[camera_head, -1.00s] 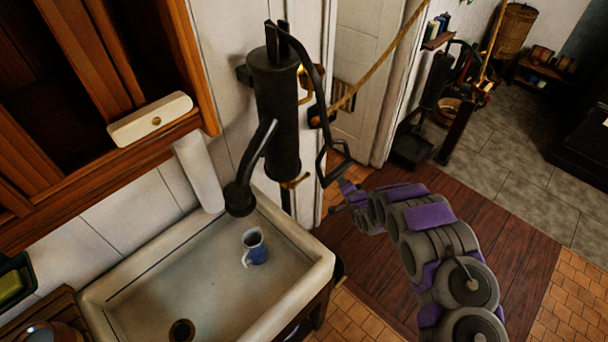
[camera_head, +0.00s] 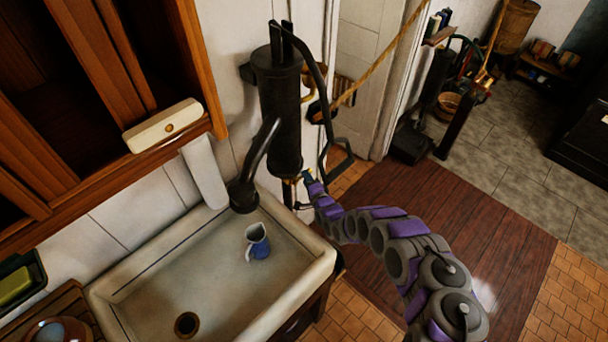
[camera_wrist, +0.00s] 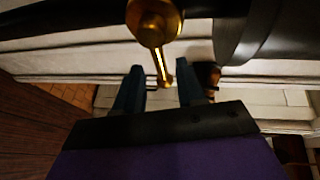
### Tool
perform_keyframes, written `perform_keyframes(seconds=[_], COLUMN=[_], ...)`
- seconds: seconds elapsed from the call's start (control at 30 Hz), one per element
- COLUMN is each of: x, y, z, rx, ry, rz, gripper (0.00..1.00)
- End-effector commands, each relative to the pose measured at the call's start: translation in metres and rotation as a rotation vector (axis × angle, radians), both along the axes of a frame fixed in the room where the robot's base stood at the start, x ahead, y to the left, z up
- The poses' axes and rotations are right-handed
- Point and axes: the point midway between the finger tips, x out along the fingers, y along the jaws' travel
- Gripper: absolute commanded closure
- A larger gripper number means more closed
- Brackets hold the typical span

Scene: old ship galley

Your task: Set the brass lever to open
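The brass lever (camera_wrist: 161,62) hangs from a round brass hub in the wrist view, its tip pointing toward my gripper. My gripper (camera_wrist: 160,88) is open, with one dark finger on each side of the lever's lower end. There appear to be gaps between the lever and both fingers; contact cannot be told. In the head view, my gripper (camera_head: 307,176) is at the foot of the black pump (camera_head: 278,110). There the lever is small and mostly hidden by my gripper.
A white sink (camera_head: 150,258) with a blue and white jug (camera_head: 257,242) stands left of my arm. A rope (camera_head: 378,68) crosses behind. The wooden floor on the right is clear.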

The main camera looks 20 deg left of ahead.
Motion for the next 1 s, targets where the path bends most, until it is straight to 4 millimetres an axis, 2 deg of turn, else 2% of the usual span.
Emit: perform_keyframes(seconds=[0.37, 0.87, 1.0], x=[0.022, 0.027, 0.027], y=[0.018, 0.025, 0.024], z=[-0.004, -0.007, -0.007], rx=[0.006, -0.003, -0.001], ry=[-0.002, 0.000, 0.000], rz=[-0.001, 0.000, 0.000], gripper=[0.61, 0.61, 0.73])
